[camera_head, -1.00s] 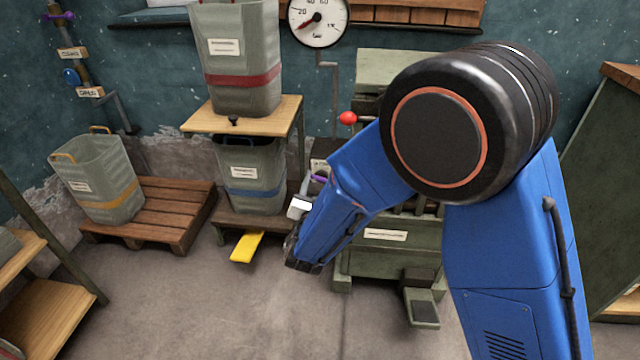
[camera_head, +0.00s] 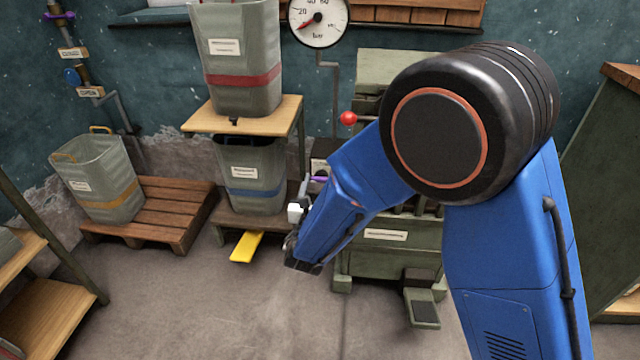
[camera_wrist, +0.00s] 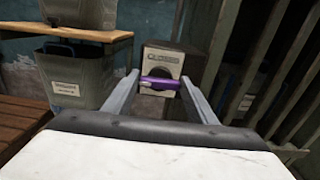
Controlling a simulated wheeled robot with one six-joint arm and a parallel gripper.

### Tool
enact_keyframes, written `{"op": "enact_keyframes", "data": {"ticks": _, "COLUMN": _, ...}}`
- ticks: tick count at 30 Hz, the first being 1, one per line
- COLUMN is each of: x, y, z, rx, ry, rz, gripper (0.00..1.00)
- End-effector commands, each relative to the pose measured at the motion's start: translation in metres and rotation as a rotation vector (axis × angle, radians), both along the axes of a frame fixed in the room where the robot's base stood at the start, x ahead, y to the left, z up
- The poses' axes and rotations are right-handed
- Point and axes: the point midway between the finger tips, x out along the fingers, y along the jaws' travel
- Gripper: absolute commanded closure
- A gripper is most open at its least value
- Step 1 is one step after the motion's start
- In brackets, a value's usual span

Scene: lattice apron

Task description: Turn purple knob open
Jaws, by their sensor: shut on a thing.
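The purple knob (camera_wrist: 160,83) is a bar-shaped handle on the front of a pale box (camera_wrist: 163,60) with a dark round opening or dial behind it. In the wrist view it lies nearly level across the gap between my two fingers. My gripper (camera_wrist: 160,78) is shut on it, with one fingertip at each end of the bar. In the head view only a small purple piece of the knob (camera_head: 319,179) shows beside my gripper (camera_head: 307,186); my blue arm hides much of the box.
A green machine with a red ball lever (camera_head: 348,118) stands behind my arm. Left are a wooden stand (camera_head: 197,119) with grey bins, a yellow pedal (camera_head: 246,246) and a pallet (camera_head: 165,215). A purple handle (camera_head: 60,15) sits on the far-left wall pipe. The floor in front is clear.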

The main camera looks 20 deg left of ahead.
Motion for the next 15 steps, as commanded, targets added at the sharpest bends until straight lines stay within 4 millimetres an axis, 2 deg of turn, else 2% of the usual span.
{"op": "enact_keyframes", "data": {"ticks": 2, "x": -0.0002, "y": 0.0, "z": -0.0001, "rx": -0.001, "ry": 0.0, "rz": 0.0, "gripper": 0.71}}
{"op": "enact_keyframes", "data": {"ticks": 3, "x": -0.0002, "y": 0.0, "z": -0.0001, "rx": -0.001, "ry": 0.0, "rz": 0.0, "gripper": 0.44}}
{"op": "enact_keyframes", "data": {"ticks": 5, "x": -0.0002, "y": 0.0, "z": -0.0002, "rx": -0.001, "ry": 0.0, "rz": 0.0, "gripper": 0.3}}
{"op": "enact_keyframes", "data": {"ticks": 15, "x": -0.0019, "y": -0.0003, "z": -0.0001, "rx": 0.0, "ry": 0.0, "rz": 0.001, "gripper": 0.3}}
